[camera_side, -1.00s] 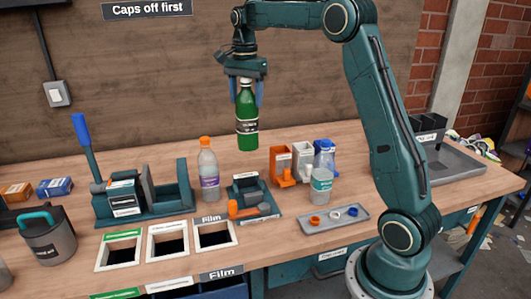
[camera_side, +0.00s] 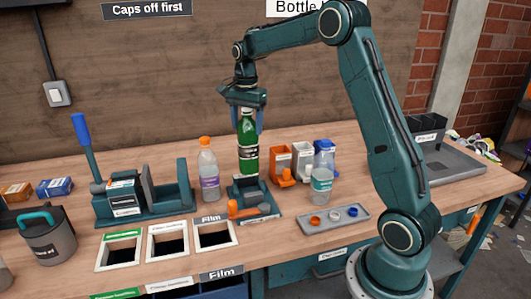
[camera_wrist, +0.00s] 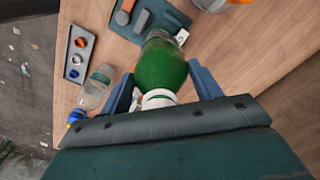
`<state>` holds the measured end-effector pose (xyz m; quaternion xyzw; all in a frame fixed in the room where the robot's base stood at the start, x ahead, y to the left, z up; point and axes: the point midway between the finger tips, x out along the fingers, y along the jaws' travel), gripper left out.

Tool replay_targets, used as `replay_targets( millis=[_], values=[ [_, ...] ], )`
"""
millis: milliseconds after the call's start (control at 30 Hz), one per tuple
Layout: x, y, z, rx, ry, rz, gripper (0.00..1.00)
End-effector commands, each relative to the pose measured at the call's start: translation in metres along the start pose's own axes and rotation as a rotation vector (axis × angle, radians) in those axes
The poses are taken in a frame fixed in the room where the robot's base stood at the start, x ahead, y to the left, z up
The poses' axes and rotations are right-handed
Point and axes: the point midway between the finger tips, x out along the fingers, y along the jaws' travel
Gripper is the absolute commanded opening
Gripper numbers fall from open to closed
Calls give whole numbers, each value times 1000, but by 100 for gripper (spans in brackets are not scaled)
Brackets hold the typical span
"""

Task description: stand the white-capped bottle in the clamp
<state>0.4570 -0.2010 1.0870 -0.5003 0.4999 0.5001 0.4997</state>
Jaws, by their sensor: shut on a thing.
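The green bottle (camera_side: 248,130) hangs upright between the fingers of my gripper (camera_side: 247,120), which is shut on its upper part. Its white cap (camera_wrist: 157,98) shows in the wrist view, close under my gripper (camera_wrist: 162,88). The clamp (camera_side: 262,212), a teal base with grey jaws and an orange handle, sits on the bench directly below the bottle. The bottle's base is just above or at the clamp jaws; I cannot tell whether they touch. In the wrist view the clamp (camera_wrist: 172,20) lies partly behind the bottle.
An orange-capped bottle (camera_side: 208,172) stands left of the clamp, and a clear bottle with a blue cap (camera_side: 321,180) stands right. A grey tray (camera_side: 310,228) of loose caps, orange and white dispensers (camera_side: 302,160), framed openings (camera_side: 120,252) and a blue-handled lever press (camera_side: 130,205) surround it.

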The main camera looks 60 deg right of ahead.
Motion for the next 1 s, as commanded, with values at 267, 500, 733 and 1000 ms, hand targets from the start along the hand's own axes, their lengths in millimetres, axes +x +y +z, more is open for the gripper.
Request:
replay_targets(
  millis=[267, 500, 733, 1000],
  values=[
    [24, 0, 0, 0, -1, 3, 31],
    [44, 0, 0, 0, -1, 2, 31],
    [62, 0, 0, 0, -1, 2, 31],
    [72, 0, 0, 0, 0, 1, 31]
  ],
)
